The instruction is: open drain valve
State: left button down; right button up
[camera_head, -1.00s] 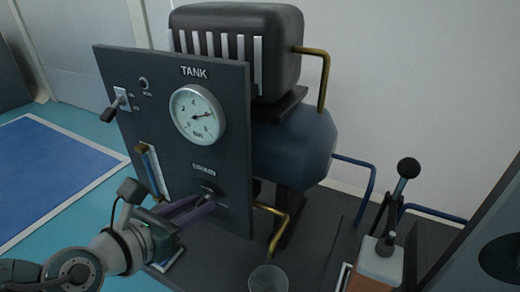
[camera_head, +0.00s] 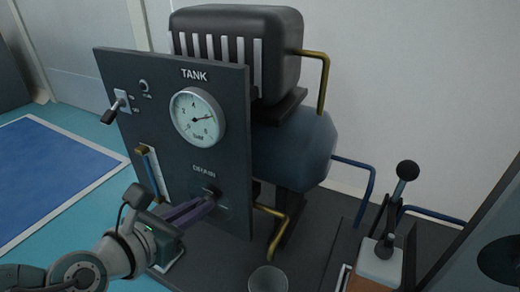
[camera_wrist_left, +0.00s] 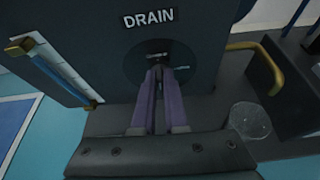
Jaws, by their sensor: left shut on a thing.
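The drain valve (camera_head: 213,193) is a small dark handle on a round dark plate, low on the dark panel under the label DRAIN. In the left wrist view the handle (camera_wrist_left: 158,62) lies between the tips of my purple fingers. My left gripper (camera_head: 205,202) comes in from the left and is shut on this handle. Its fingers also show in the left wrist view (camera_wrist_left: 159,75). The fingers hide part of the handle, so its exact angle is hard to read. My right gripper is not in view.
A pressure gauge (camera_head: 197,118) labelled TANK sits above. A toggle switch (camera_head: 115,106) and a sight tube (camera_head: 152,172) are at the panel's left. A brass drain pipe (camera_head: 277,230) ends above a clear cup (camera_head: 268,280). A lever (camera_head: 407,170) stands at the right.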

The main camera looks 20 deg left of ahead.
pick_arm(q)
jog(key=shift+d+f+m+t+y+b, duration=0.3)
jog(key=shift+m+t+y+b, duration=0.5)
jog(key=shift+m, duration=1.35)
jog(key=shift+d+f+m+t+y+b, duration=0.35)
jog(key=shift+m+y+b, duration=0.45)
jog(key=shift+m+y, duration=1)
jog(key=shift+d+f+m+t+y+b, duration=0.25)
jog(key=shift+m+t+y+b, duration=0.5)
jog(key=shift+m, duration=1.8)
jog(key=shift+a, duration=0.1)
jog(key=c, duration=1)
grip_release()
jog(key=shift+s, duration=0.1)
jog(key=shift+o, duration=0.2)
